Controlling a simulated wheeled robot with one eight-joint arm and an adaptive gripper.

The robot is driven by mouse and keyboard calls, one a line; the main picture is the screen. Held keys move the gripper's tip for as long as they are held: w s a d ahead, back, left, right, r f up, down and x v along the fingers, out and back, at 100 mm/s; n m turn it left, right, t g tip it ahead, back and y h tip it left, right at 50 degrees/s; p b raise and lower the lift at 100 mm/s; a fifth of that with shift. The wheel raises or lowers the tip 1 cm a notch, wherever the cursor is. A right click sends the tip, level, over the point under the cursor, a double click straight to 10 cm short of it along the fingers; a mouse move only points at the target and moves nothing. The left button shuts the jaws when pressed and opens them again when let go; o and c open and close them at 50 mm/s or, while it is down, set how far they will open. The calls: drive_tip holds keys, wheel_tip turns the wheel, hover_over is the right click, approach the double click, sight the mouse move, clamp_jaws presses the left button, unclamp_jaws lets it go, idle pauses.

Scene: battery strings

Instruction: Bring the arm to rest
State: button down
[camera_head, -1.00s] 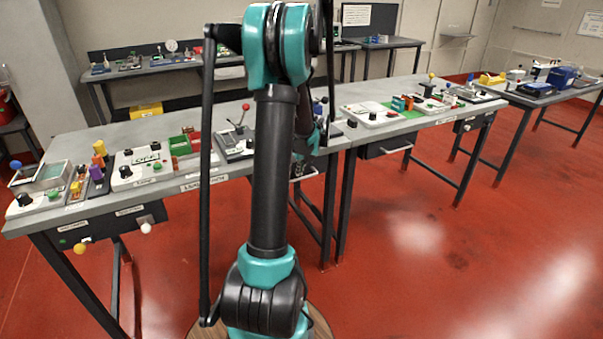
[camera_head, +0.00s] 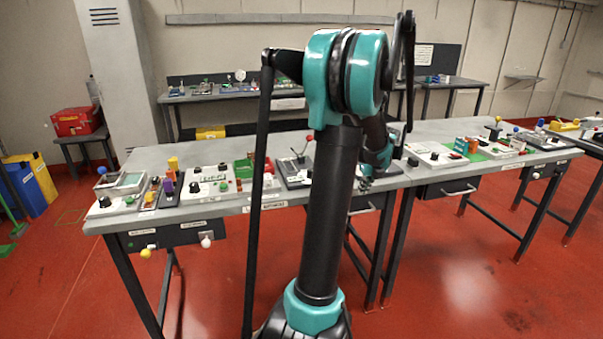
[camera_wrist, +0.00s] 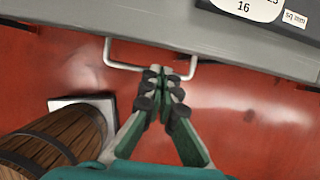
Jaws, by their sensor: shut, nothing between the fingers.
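My gripper (camera_wrist: 160,75) is in the middle of the wrist view, its fingertips together with nothing between them. It points toward the grey bench edge and a pale drawer handle (camera_wrist: 120,67), which lies just beyond the tips; I cannot tell whether they touch. In the head view my arm (camera_head: 330,210) rises in the middle, its upper link folded forward and down. The gripper end there (camera_head: 366,183) is small, dark and partly hidden behind the arm, near the front edge of the long workbench (camera_head: 225,208).
The bench carries several devices, including a red-knobbed lever (camera_head: 300,160) and a green bin (camera_head: 243,170). A drawer (camera_head: 447,190) hangs under it. A wooden barrel (camera_wrist: 55,140) stands at lower left in the wrist view. A red case (camera_head: 77,121) sits at far left.

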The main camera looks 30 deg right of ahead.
drive_tip(key=shift+a, duration=0.1)
drive_tip(key=w+a+f+n, duration=0.1)
drive_tip(key=a+n, duration=1.6)
drive_tip(key=a, duration=0.9)
drive_tip(key=s+a+f+n, duration=0.3)
drive_tip(key=s+a+n, duration=0.3)
drive_tip(key=a+n, duration=0.3)
drive_tip(key=s+a+f+n+y, duration=0.1)
drive_tip(key=s+a+f+n, duration=0.2)
drive_tip(key=s+a+n, duration=0.4)
drive_tip(key=a+n, duration=0.3)
drive_tip(key=n, duration=0.2)
drive_tip(key=shift+a+f+n, duration=0.2)
drive_tip(key=shift+f+n, duration=0.1)
drive_tip(key=shift+f, duration=0.1)
